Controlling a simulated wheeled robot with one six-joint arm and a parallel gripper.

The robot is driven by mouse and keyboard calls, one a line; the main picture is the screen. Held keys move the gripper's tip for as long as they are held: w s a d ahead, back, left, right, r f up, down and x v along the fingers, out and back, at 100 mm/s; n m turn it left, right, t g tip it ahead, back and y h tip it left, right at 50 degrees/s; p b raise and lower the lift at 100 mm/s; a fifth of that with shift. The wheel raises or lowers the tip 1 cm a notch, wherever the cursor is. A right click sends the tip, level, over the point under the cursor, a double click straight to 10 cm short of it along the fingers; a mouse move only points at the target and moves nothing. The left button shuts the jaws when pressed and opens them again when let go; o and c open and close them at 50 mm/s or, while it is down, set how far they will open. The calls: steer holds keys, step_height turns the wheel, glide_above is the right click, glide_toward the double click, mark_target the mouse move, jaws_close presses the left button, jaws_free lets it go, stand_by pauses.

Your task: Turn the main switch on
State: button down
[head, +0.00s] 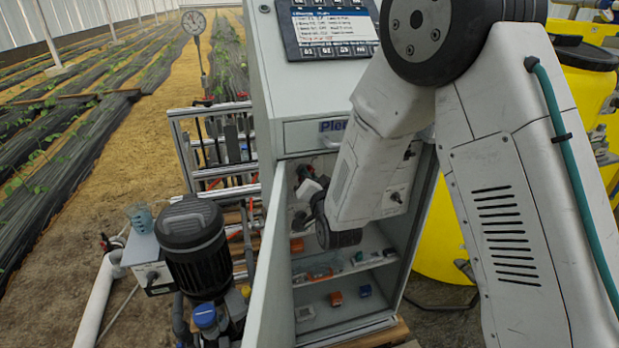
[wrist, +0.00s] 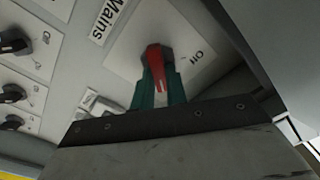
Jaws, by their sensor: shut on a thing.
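The main switch (wrist: 154,57) has a red handle on a pale square plate (wrist: 124,50), in the wrist view. A label reading "Mains" (wrist: 107,18) is beside the plate, and "Off" is printed to the right of the handle. My gripper (wrist: 157,88) has teal fingertips shut on the red handle, one on each side. The handle points towards the top of the wrist view, slightly left; its lower part is hidden between the fingers. In the head view my arm reaches into the open cabinet (head: 262,100), and the switch cannot be made out there.
Several smaller black rotary switches (wrist: 14,94) are left of the main switch. The cabinet door (head: 268,275) stands open to the left of my arm. Shelves inside hold small parts. A black pump motor (head: 193,245) stands left of the door; a yellow tank (head: 445,235) is behind, right.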

stand_by(0.3)
steer(key=c, duration=1.4)
jaws_free()
steer(key=shift+d, duration=0.1)
steer(key=v, duration=0.7)
steer(key=shift+s, duration=0.4)
